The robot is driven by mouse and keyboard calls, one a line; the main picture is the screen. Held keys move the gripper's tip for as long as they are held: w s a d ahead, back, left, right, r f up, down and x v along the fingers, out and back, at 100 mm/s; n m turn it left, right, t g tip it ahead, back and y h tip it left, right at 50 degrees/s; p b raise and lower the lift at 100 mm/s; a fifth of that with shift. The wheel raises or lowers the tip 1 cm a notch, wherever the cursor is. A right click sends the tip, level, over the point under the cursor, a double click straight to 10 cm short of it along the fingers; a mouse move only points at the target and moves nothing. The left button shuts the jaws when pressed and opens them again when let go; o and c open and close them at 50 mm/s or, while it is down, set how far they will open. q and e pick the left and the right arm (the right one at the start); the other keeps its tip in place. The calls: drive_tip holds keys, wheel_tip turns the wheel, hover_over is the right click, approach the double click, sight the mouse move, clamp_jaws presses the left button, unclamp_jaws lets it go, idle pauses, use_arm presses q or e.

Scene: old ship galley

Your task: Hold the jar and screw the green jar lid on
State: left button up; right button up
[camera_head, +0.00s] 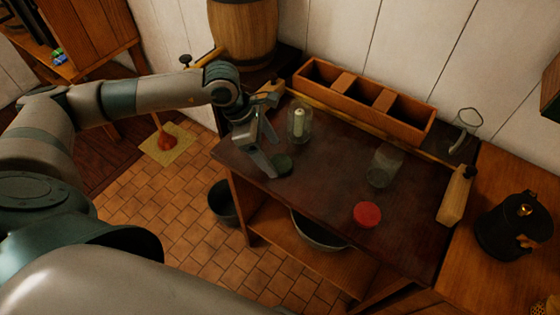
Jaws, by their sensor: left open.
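A green jar lid (284,166) lies flat on the dark table near its left front edge. My left gripper (272,158) is open and empty, pointing down right beside the lid; I cannot tell whether a finger touches it. A clear glass jar (381,168) stands upright on the table, right of the middle, with no lid visible on it. A red lid (367,214) lies near the front edge in front of that jar. My right gripper is not in view.
A glass with a candle (299,122) stands just behind my left gripper. A wooden divided box (352,102) lines the table's back. The table's middle is clear.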

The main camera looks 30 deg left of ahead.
sight(279, 164)
use_arm(q)
drive_tip(key=shift+p+x, duration=0.7)
drive_tip(key=shift+x, duration=1.05)
drive_tip(key=shift+c, duration=0.4)
drive_tip(key=c, duration=1)
